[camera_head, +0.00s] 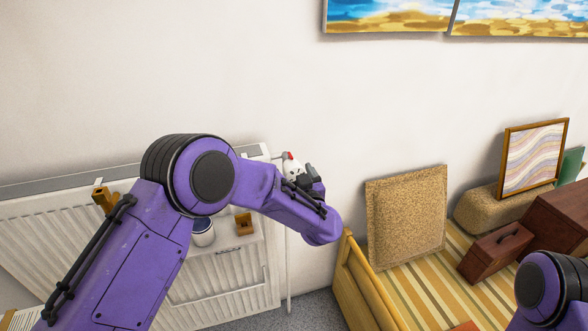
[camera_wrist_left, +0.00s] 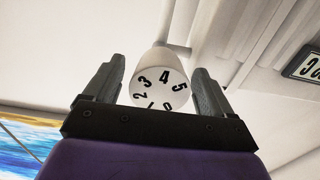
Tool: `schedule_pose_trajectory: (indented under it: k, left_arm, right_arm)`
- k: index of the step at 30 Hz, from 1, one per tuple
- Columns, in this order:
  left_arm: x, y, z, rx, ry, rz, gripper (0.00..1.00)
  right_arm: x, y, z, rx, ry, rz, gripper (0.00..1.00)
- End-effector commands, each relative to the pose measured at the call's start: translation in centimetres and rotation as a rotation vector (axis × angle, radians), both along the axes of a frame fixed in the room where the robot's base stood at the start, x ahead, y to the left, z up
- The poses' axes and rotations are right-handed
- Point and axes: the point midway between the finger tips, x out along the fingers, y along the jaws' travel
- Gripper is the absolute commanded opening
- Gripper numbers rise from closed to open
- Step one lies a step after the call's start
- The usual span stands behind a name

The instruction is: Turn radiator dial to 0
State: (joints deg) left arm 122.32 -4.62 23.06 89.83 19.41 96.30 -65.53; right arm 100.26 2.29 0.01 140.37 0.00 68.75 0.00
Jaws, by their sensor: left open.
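The radiator dial (camera_head: 292,168) is a white knob with a red mark, at the upper right corner of the white radiator (camera_head: 218,278). In the left wrist view the dial (camera_wrist_left: 160,84) shows black numbers 0 to 5 around its end face, with 4 near the top and 0 near the bottom. My left gripper (camera_head: 299,168) is at the dial. In the left wrist view its two dark fingers (camera_wrist_left: 156,88) stand apart, one on each side of the dial, with visible gaps. My right gripper is out of frame; only part of my right arm shows at the lower right.
A bench with a striped cushion (camera_head: 425,300) stands right of the radiator, holding a cork-like panel (camera_head: 407,215), a framed print (camera_head: 533,157) and a brown case (camera_head: 494,253). A white cup (camera_head: 203,236) stands near the radiator. The wall around the dial is clear.

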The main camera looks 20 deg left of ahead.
Motion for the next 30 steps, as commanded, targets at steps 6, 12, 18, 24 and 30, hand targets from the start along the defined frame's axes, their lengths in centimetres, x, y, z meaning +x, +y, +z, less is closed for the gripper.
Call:
schedule_pose_trajectory:
  k: [6,12,18,24,30]
  left_arm:
    - [0.5,0.3,-0.1,0.002,0.001,-0.001,0.84]
    - [0.4,0.3,-0.1,0.002,0.001,-0.001,0.52]
    - [0.4,0.3,-0.1,0.001,0.001,-0.002,0.33]
    - [0.4,0.3,-0.2,-0.027,-0.017,-0.002,0.33]
    - [0.4,0.3,-0.3,-0.113,-0.075,-0.002,0.33]
  right_arm:
    - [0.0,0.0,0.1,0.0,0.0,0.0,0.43]
    - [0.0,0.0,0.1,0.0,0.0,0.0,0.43]
    - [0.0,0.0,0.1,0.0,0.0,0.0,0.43]
    - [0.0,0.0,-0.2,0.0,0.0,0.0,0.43]
    - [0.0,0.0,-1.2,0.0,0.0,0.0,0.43]
